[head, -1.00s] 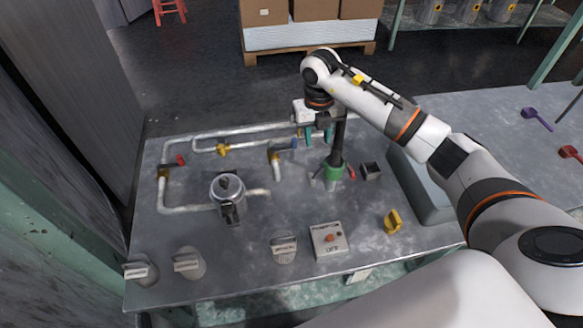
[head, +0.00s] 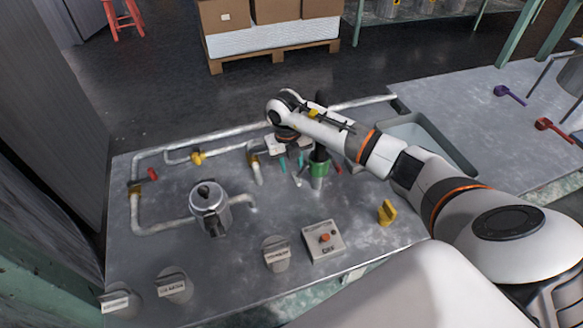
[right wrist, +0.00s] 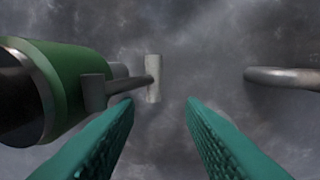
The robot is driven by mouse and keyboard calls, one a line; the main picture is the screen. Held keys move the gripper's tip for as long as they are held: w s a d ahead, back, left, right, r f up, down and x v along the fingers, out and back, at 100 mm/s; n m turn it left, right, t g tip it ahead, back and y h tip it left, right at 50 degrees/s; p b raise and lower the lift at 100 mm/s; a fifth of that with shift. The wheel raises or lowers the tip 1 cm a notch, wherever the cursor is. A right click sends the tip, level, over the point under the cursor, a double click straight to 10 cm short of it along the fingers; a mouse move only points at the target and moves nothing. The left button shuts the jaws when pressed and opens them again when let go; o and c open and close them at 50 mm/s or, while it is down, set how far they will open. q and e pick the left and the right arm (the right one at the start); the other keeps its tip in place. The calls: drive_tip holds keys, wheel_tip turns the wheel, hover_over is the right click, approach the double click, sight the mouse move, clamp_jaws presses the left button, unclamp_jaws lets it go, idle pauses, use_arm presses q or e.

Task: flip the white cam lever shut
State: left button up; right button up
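A green coupling (head: 318,170) stands on the grey bench under a dark upright pipe. A pale lever (head: 297,179) sticks out from its left side, and a red one (head: 338,168) is at its right. In the right wrist view the green coupling (right wrist: 65,95) fills the left, and the lever's pale crossbar end (right wrist: 153,78) shows beyond the fingertips, left of the middle of the gap. My right gripper (head: 292,161) has teal fingers, spread apart and empty, just left of the coupling; they also show in the wrist view (right wrist: 160,105). My left gripper is not in view.
A metal pot (head: 209,200) stands left on the bench among white pipes. A button box (head: 323,240), a yellow knob (head: 387,212) and labelled grey knobs line the front. A grey basin (head: 440,145) lies right. In the wrist view a bent metal pipe (right wrist: 285,75) is at right.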

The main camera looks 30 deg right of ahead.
sight(294, 172)
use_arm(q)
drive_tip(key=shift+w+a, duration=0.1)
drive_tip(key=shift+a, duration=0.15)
use_arm(e)
drive_tip(key=shift+d+f, duration=0.1)
drive_tip(key=shift+f, duration=1.3)
drive_tip(key=shift+c, duration=0.6)
drive_tip(key=shift+s, duration=0.1)
clamp_jaws()
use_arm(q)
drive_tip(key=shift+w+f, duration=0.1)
use_arm(e)
drive_tip(key=shift+d+f+h, duration=0.1)
drive_tip(key=shift+f+h, duration=0.1)
drive_tip(key=shift+h, duration=0.5)
drive_tip(key=shift+o, duration=0.6)
unclamp_jaws()
drive_tip(key=v, duration=1.2)
